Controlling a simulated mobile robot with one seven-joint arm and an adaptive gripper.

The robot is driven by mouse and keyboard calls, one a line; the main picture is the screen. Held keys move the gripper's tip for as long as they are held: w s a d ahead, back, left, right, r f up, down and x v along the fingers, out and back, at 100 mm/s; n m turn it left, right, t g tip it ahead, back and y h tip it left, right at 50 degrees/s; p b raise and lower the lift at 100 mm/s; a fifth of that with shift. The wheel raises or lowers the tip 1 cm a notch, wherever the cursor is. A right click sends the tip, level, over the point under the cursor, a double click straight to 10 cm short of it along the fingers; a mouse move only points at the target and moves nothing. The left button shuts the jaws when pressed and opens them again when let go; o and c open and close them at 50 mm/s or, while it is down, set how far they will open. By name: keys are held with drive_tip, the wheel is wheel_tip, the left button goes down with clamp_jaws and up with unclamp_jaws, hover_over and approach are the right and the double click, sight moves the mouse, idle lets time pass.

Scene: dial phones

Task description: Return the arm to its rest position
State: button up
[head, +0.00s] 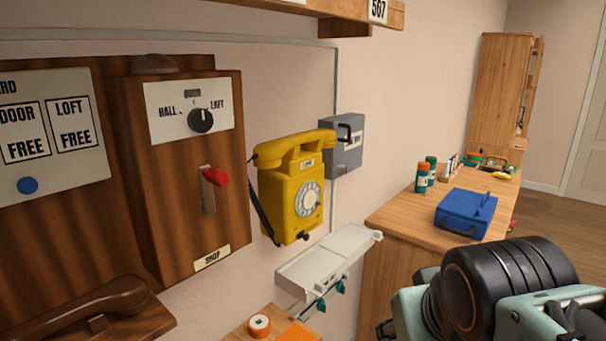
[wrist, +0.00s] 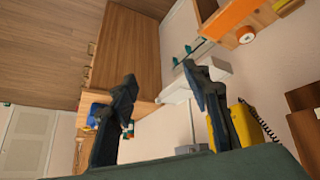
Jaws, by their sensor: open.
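My gripper (wrist: 160,76) shows in the wrist view, its two dark fingers spread apart with nothing between them. In the head view my arm (head: 500,285) fills the lower right corner, in front of the wooden counter (head: 400,210). The gripper's fingers cannot be made out clearly there. The yellow dial phone (head: 305,200) hangs on the wall with its handset on top. It also shows in the wrist view (wrist: 248,122), beyond the right finger and apart from it as far as I can tell.
A wooden switch box (head: 185,245) with a red lever and a brown handset (head: 90,305) are at left. A white wall shelf (head: 325,258) juts out below the phone. A blue bag (head: 466,212) and green bottles stand on the counter. Open floor shows at far right.

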drive_tip(key=s+a+f+m+g+y, duration=0.1)
drive_tip(key=s+a+f+g, duration=0.1)
drive_tip(key=s+a+f, duration=0.15)
wheel_tip(320, 180, up, 19)
drive_tip(key=d+p, duration=0.1)
drive_tip(key=p, duration=1.6)
drive_tip(key=shift+d+p, duration=0.15)
drive_tip(key=shift+p, duration=0.25)
